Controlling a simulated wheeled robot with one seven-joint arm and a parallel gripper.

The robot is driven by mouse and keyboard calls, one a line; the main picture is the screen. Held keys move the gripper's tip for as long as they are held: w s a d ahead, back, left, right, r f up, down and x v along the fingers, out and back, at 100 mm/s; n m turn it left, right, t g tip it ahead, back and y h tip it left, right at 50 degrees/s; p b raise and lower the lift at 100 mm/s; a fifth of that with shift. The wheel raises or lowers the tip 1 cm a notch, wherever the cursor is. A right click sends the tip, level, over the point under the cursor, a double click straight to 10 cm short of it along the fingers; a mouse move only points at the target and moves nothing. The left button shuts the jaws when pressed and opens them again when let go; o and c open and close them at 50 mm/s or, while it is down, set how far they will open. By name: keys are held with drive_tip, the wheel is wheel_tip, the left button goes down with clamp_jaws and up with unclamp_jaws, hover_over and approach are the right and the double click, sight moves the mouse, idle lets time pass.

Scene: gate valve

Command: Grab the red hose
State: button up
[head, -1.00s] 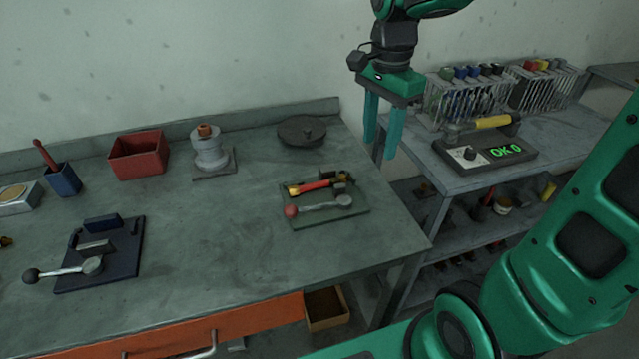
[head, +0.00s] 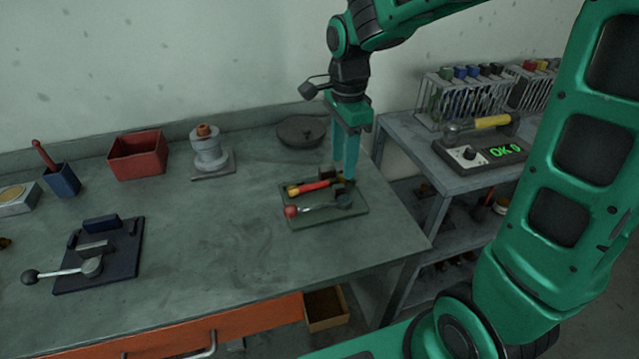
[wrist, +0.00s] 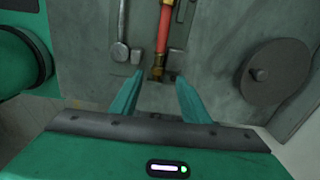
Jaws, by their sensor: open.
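A short red hose (head: 315,186) with brass-coloured ends lies on a dark green plate (head: 349,211) near the right end of the workbench. A lever with a red knob (head: 291,211) lies on the same plate, in front of the hose. My gripper (head: 347,178) is above and just behind the plate's right part, its fingers pointing down. In the wrist view the hose (wrist: 163,32) runs up from just beyond the gap between my open fingers (wrist: 158,85). The gap is empty and the fingers look apart from the hose.
A dark round disc (head: 302,131) lies behind the plate. A grey flanged fitting (head: 209,152), a red bin (head: 138,155) and a blue lever fixture (head: 100,255) stand farther left. A shelf on the right holds a tester (head: 480,152). The bench middle is clear.

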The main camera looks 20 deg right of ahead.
drive_tip(key=shift+s+d+f, duration=0.15)
drive_tip(key=shift+f, duration=1.8)
drive_tip(key=shift+c, duration=0.7)
clamp_jaws()
drive_tip(key=shift+r, duration=0.1)
